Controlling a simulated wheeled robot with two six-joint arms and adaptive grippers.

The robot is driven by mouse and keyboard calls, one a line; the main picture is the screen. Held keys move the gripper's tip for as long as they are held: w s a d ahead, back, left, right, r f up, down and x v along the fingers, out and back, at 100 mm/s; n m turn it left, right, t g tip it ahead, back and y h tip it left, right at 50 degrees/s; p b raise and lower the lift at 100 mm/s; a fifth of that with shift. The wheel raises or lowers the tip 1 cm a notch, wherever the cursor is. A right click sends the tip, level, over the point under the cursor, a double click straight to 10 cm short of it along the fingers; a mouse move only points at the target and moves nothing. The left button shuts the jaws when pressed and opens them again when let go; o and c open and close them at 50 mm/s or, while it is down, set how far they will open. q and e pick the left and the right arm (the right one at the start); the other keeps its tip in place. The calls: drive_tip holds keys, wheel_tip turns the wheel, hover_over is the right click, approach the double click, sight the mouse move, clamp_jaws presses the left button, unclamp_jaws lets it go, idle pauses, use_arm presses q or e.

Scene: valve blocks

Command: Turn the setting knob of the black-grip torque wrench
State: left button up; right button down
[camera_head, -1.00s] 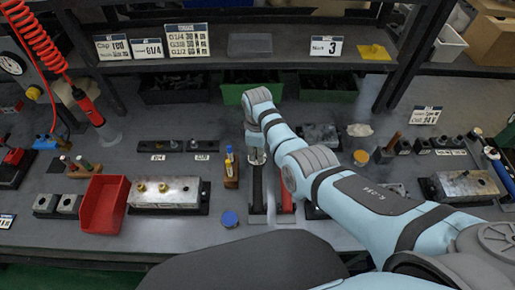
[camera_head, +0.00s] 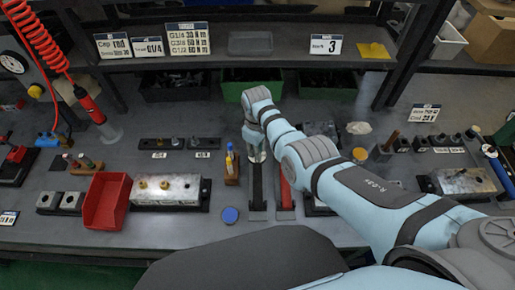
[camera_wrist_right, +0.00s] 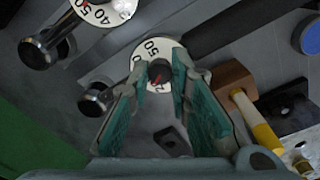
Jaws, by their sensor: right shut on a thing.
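The black-grip torque wrench (camera_head: 257,188) lies on the bench beside a red-grip wrench (camera_head: 285,190), its grip pointing toward me. My right gripper (camera_head: 257,156) comes down over its far end. In the right wrist view, a white dial (camera_wrist_right: 148,49) with black numbers surrounds a dark setting knob (camera_wrist_right: 160,73) with a red mark. The fingers of my right gripper (camera_wrist_right: 162,88) stand on both sides of the knob, shut on it. A second dial (camera_wrist_right: 103,10) shows at the upper left. My left gripper is not in view.
A wooden block (camera_head: 231,172) with a yellow-handled tool stands close left of the gripper. A blue round cap (camera_head: 230,215) lies nearer me. A metal valve block (camera_head: 165,188) and a red bin (camera_head: 106,203) are at left. Shelf posts rise behind.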

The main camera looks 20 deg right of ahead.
drive_tip(key=c, duration=1.8)
unclamp_jaws()
drive_tip(key=shift+o, duration=0.2)
